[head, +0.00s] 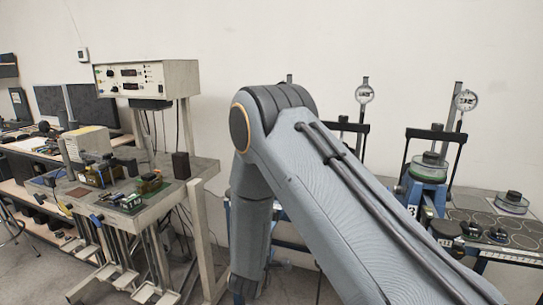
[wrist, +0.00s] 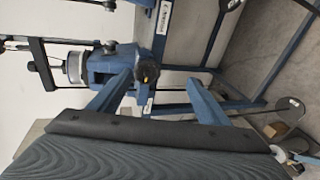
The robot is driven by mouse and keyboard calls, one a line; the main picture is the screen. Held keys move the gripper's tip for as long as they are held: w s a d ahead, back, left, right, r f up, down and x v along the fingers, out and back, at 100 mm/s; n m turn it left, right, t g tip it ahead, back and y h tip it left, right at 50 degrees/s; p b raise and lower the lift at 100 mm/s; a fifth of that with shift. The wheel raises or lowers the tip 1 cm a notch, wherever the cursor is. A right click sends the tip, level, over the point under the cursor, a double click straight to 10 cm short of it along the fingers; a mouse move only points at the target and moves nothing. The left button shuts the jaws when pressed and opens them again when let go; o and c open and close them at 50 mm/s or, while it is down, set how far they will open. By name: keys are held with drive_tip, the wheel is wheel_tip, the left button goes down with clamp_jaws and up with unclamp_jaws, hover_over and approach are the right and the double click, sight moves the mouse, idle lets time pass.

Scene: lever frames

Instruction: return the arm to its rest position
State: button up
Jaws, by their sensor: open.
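My arm (head: 325,180) fills the middle and lower right of the head view. It rises from the lower right to a dark joint, and a forearm link hangs down from there. My gripper is not visible in the head view. In the wrist view my gripper (wrist: 160,77) shows as two blue fingers spread apart above its dark body.
A blue lever frame (head: 428,168) with a dial gauge (head: 466,100) stands on the right-hand bench. A bench with small parts (head: 150,215) and a white instrument box (head: 146,78) stand at the left. Floor is open at the lower left. Blue bench legs (wrist: 280,65) cross the wrist view.

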drive_tip(key=s+d+r+m+g+y+b, duration=0.1)
drive_tip(key=s+d+r+m+g+y, duration=0.3)
drive_tip(key=s+d+r+m+g, duration=0.3)
drive_tip(key=s+d+m+g, duration=0.2)
drive_tip(key=s+d, duration=0.2)
drive_tip(key=s, duration=0.4)
drive_tip(key=s+d+r+m+g+b, duration=0.1)
drive_tip(key=s+d+m+g, duration=0.1)
drive_tip(key=s, duration=0.6)
drive_tip(key=s+d+r+m+g, duration=0.1)
drive_tip(key=s+d+m, duration=0.3)
drive_tip(key=s+d, duration=0.2)
drive_tip(key=shift+s+d+r+g+b, duration=0.25)
drive_tip(key=shift+s+d+g+b, duration=0.15)
drive_tip(key=shift+s, duration=0.6)
